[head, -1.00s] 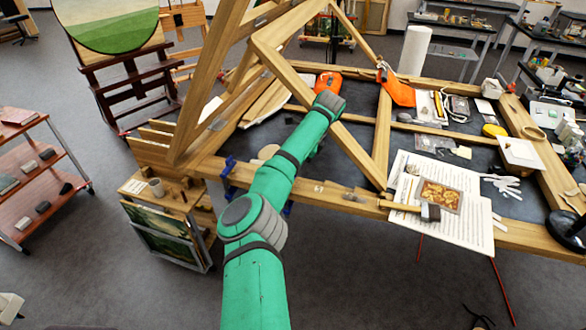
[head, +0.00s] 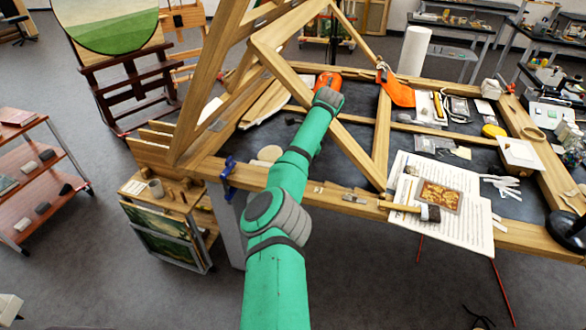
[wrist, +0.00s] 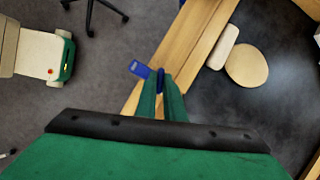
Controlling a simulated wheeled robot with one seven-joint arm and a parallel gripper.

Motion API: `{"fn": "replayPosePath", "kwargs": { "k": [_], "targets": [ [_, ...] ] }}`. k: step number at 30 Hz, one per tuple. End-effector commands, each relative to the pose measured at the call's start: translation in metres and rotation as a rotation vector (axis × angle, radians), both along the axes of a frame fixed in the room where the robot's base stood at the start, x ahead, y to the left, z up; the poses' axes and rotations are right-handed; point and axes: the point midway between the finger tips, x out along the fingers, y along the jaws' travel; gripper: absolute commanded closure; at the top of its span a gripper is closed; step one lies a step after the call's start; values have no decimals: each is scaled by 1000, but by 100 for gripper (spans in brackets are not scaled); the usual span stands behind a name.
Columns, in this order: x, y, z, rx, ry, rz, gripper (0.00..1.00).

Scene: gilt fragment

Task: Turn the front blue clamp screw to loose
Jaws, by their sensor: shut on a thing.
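In the wrist view, my gripper (wrist: 163,98) is shut with its green fingers on a blue clamp part (wrist: 160,77), which I take to be the clamp screw. A flat blue piece (wrist: 139,69) of the clamp sticks out to the left of the fingers, beside the wooden beam (wrist: 190,45). Most of the gripped part is hidden by the fingers. In the head view, a blue clamp (head: 229,166) sits on the front beam left of my arm. My gripper is hidden there behind my arm, and I cannot tell the screw's turn.
A pale round disc (wrist: 247,65) and a pale rounded block (wrist: 223,46) lie right of the beam. The large wooden frame (head: 290,75) rises over the table. Papers (head: 450,225) and a brush (head: 428,212) lie at the front right. An orange clamp (head: 400,92) is farther back.

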Motion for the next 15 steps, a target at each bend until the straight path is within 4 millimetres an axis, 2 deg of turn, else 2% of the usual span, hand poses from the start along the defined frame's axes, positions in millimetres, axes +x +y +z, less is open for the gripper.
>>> {"fn": "replayPosePath", "kwargs": {
  "k": [1, 2, 3, 4, 15],
  "targets": [
    [1, 1, 3, 3, -6, 0, 100],
    [1, 1, 3, 3, -6, 0, 84],
    [1, 1, 3, 2, -5, 0, 75],
    [1, 1, 3, 2, -5, -1, 73],
    [0, 0, 1, 1, 0, -1, 73]
  ]
}}
